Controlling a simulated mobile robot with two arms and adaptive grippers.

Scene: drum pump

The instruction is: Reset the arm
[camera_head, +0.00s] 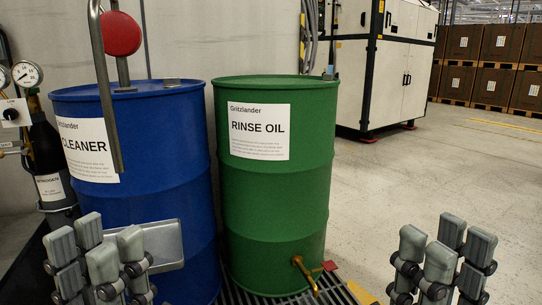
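My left gripper (95,250) is at the lower left, in front of the blue CLEANER drum (180,155). Its fingers point up and stand apart, with nothing between them. My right gripper (446,248) is at the lower right, over bare floor to the right of the green RINSE OIL drum (270,195). Its fingers also point up, apart and empty. A red round knob (121,34) and a bent grey pipe (105,100) rise at the blue drum. A brass tap (305,275) with a red handle (329,266) is low on the green drum.
A dark gas cylinder (45,150) with gauges (27,74) stands at the left. The drums stand on a dark grating (335,292). A white machine cabinet (395,70) and stacked brown boxes (500,50) are behind. The floor (450,165) at right is clear.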

